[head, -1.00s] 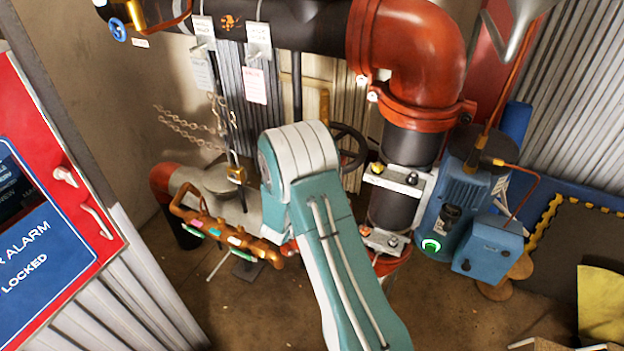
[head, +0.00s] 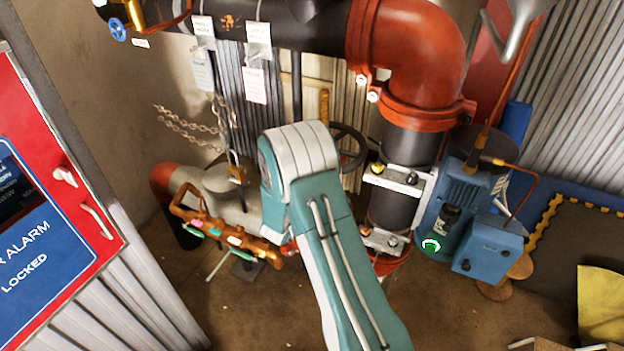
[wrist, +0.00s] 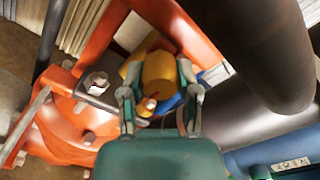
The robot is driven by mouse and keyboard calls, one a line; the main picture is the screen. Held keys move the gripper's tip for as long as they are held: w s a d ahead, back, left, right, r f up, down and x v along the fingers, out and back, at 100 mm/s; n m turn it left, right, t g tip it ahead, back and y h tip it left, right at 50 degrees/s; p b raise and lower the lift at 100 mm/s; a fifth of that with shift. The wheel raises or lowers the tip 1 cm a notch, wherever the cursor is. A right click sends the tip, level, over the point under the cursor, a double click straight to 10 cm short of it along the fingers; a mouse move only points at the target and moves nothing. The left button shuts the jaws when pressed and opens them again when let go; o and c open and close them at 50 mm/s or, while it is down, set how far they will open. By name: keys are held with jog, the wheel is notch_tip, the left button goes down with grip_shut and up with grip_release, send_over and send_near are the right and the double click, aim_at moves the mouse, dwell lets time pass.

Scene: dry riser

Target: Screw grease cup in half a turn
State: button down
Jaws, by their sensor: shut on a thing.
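The grease cup (wrist: 158,72) looks like a yellow, brass-coloured cylinder in the wrist view. My gripper (wrist: 157,80) has one finger on each side of the cup and is shut on it. A small red and white tip shows just below the cup, between the fingers. The cup's lower end and its seat are hidden by the cup and the fingers. In the head view my teal arm hides the gripper and the cup.
An orange flanged fitting with bolts (wrist: 97,82) lies left of the cup in the wrist view. A dark pipe (wrist: 262,50) passes close on the right. In the head view, a blue pump (head: 455,205) stands right of my arm and a rack with coloured tags (head: 225,235) stands left.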

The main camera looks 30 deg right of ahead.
jog(key=shift+s+f, duration=0.15)
jog(key=shift+f, duration=0.15)
jog(key=shift+c, duration=1.6)
grip_release()
jog(key=shift+r, duration=0.15)
jog(key=shift+a, duration=0.15)
jog(key=v, duration=1.1)
jog(key=shift+s+a, duration=0.2)
jog(key=shift+a, duration=0.15)
